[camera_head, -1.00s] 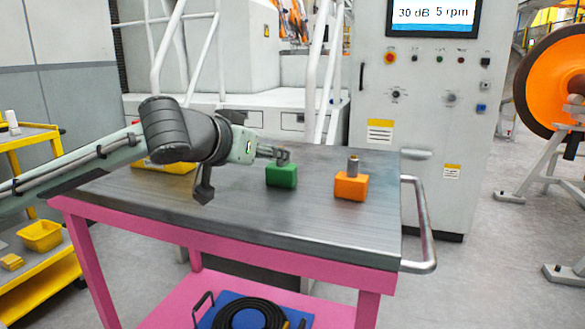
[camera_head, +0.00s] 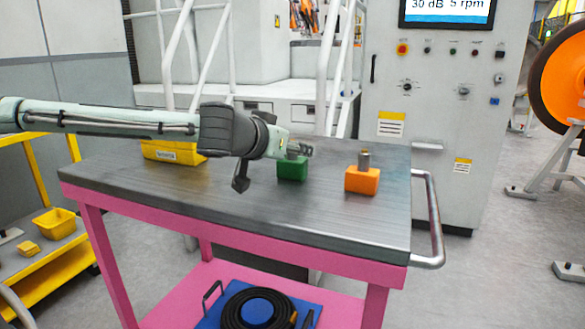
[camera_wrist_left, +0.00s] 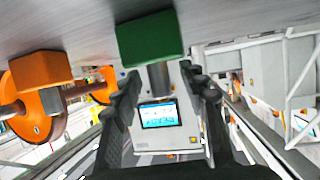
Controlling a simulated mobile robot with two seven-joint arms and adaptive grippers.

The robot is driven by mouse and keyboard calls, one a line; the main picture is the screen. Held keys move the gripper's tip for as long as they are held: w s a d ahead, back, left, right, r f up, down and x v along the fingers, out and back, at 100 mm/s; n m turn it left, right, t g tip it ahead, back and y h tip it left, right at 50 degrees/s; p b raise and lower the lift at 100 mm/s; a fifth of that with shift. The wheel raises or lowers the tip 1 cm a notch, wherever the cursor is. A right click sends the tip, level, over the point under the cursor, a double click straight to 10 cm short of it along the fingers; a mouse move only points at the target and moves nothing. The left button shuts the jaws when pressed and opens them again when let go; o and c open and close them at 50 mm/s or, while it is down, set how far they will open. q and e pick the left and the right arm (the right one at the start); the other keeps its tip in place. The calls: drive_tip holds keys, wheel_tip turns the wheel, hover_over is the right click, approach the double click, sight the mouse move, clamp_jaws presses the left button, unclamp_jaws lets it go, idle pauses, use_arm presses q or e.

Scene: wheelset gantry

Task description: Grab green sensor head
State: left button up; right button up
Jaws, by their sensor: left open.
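The green sensor head is a green block (camera_head: 292,169) with a grey metal stem, standing on the dark table top (camera_head: 240,220). In the left wrist view, which looks upside down, the green block (camera_wrist_left: 150,40) is at the top and its stem (camera_wrist_left: 158,79) points down between my fingers. My left gripper (camera_head: 300,149) is at the top of the green block, and the stem is mostly hidden there in the head view. The left gripper (camera_wrist_left: 168,84) is open, one finger on each side of the stem, with gaps visible. My right gripper is not in view.
An orange block (camera_head: 362,180) with a similar stem stands to the right of the green one. A yellow bin (camera_head: 172,152) is at the table's back left. A metal handle (camera_head: 437,220) borders the right edge. The front of the table top is clear.

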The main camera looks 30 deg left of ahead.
use_arm(q)
drive_tip(key=shift+c, duration=0.5)
clamp_jaws()
drive_tip(key=shift+r, duration=0.1)
